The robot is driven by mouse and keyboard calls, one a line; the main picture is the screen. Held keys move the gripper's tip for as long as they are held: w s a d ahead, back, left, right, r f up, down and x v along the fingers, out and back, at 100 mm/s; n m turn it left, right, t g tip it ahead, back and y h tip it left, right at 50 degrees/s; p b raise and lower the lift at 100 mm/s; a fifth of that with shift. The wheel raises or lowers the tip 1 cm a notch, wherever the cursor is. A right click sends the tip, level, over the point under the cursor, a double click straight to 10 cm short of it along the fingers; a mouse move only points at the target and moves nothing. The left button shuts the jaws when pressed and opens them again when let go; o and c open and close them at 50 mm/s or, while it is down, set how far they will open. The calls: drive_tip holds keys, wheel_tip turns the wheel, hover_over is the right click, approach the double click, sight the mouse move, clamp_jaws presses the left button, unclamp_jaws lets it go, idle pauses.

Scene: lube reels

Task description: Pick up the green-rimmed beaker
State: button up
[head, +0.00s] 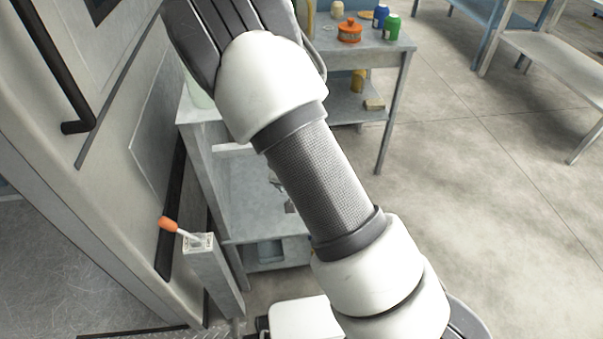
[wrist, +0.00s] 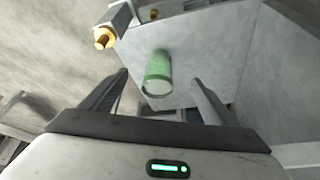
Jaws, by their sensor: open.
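The green-rimmed beaker (wrist: 158,70) shows in the wrist view as a translucent green cylinder on a pale grey surface (wrist: 200,50). It lies in the picture between the two fingers of my gripper (wrist: 159,78), which is open and empty. The fingers appear apart from the beaker, with a gap on each side. In the head view, a pale greenish vessel (head: 198,93) shows at the left edge of my arm, on a grey stand (head: 197,113); it seems to be the same beaker. My arm hides most of it, and my gripper is out of that view.
In the head view, a grey bench (head: 385,45) at the back holds an orange tin (head: 349,31), a green bottle (head: 392,27) and a blue bottle (head: 380,15). An orange-handled lever (head: 170,225) stands beside the cabinet at left.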

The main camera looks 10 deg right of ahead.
wheel_tip(320, 180, down, 10)
drive_tip(key=s+f+b, duration=0.1)
drive_tip(key=b, duration=0.1)
drive_tip(key=w+d+f, duration=0.1)
drive_tip(key=w, duration=0.3)
drive_tip(key=w+d+f+p, duration=0.1)
drive_tip(key=w+d+f, duration=0.1)
drive_tip(key=w, duration=0.2)
drive_tip(key=w+d+f+p, duration=0.1)
drive_tip(key=w, duration=0.3)
drive_tip(key=shift+w+d+f, duration=0.2)
drive_tip(key=shift+w+d, duration=0.1)
drive_tip(key=shift+w, duration=0.05)
drive_tip(key=shift+c, duration=0.3)
drive_tip(key=c, duration=1.1)
drive_tip(key=shift+c, duration=1)
drive_tip(key=shift+r, duration=0.15)
